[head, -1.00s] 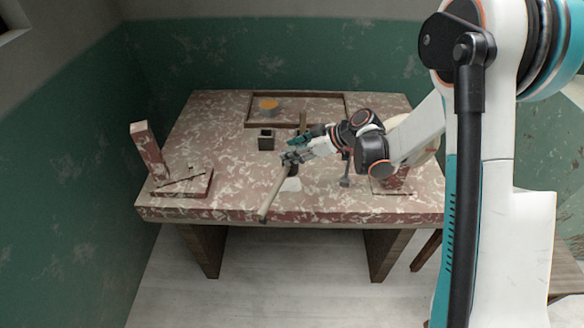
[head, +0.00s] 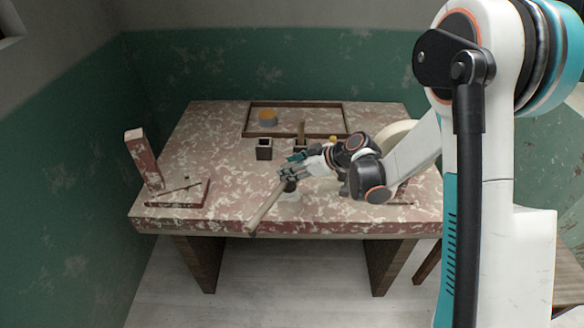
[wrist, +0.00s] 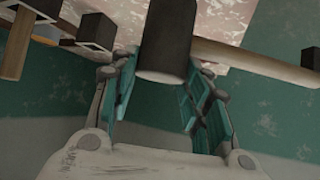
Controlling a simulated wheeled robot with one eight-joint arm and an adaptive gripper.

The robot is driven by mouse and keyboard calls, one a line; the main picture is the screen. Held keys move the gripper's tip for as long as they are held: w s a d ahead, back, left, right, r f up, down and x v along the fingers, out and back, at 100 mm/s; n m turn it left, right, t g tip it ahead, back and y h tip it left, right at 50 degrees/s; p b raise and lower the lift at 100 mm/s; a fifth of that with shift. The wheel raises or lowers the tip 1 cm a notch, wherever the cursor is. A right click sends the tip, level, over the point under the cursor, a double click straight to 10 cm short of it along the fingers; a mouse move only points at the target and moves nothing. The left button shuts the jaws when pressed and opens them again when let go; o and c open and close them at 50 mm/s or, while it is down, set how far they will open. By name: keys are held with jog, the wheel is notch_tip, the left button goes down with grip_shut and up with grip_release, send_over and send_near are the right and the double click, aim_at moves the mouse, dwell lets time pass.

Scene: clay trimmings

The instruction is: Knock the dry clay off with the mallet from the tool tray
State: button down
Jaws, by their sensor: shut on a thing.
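The mallet is held in my gripper (head: 290,174). Its dark round head (wrist: 166,45) lies between the teal fingers in the wrist view. Its pale wooden handle (head: 265,212) slants down to the left in the head view, with its end out by the table's front edge. A small pale patch (head: 290,197), possibly the dry clay, shows on the table just below the gripper and is partly covered. Whether the mallet touches it I cannot tell. The tool tray (head: 250,120) is a low wooden frame at the back of the table.
A red base with a post (head: 144,160) is at left. My forearm covers the right side of the table (head: 215,160).

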jog(key=shift+f, duration=1.75)
jog(key=shift+f, duration=0.7)
dwell(1.3)
jog(key=shift+r, duration=0.15)
jog(key=shift+r+p, duration=1.75)
jog(key=shift+r, duration=1.2)
jog(key=shift+f, duration=0.1)
